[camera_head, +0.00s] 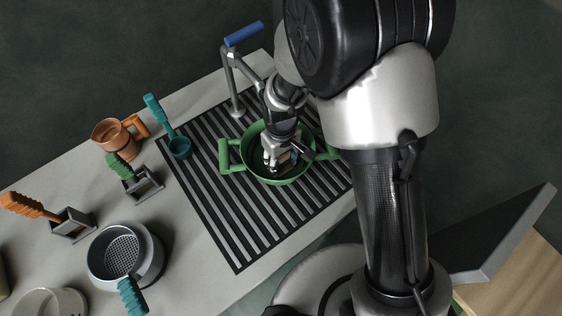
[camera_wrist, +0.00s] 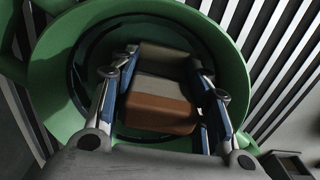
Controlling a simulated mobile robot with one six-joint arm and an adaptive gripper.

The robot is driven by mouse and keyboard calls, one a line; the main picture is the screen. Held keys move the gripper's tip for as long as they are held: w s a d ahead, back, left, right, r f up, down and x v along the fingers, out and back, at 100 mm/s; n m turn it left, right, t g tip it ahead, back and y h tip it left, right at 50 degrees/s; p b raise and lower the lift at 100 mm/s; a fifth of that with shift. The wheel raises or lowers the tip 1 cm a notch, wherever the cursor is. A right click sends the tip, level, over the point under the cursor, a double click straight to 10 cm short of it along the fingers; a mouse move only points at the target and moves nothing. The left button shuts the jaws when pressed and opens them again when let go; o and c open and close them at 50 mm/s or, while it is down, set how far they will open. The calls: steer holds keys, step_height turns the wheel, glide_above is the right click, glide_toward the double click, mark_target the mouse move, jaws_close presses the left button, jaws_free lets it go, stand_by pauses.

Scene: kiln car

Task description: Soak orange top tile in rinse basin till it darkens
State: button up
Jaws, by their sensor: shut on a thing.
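The green rinse basin (camera_head: 227,158) with side handles stands on the slatted rack, and its green rim surrounds my fingers in the wrist view (camera_wrist: 235,75). My gripper (camera_head: 279,158) points down into the basin. In the wrist view my gripper (camera_wrist: 165,78) is shut on a block-like tile (camera_wrist: 155,112), with a finger on each side. The tile's near face is orange-brown and the band above it is greyish. The tile is inside the basin's outline; its depth and any water line cannot be told. The gripper mostly hides it in the head view.
A faucet with a blue lever (camera_head: 244,34) stands behind the basin. A teal ladle (camera_head: 179,147), copper mug (camera_head: 112,136), green-handled tool (camera_head: 120,168), orange-handled tool (camera_head: 28,207) and grey strainer pot (camera_head: 124,253) stand left. The rack (camera_head: 220,215) is clear in front.

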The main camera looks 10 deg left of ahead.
steer(key=shift+r+p, duration=3.3)
steer(key=shift+r, duration=1.3)
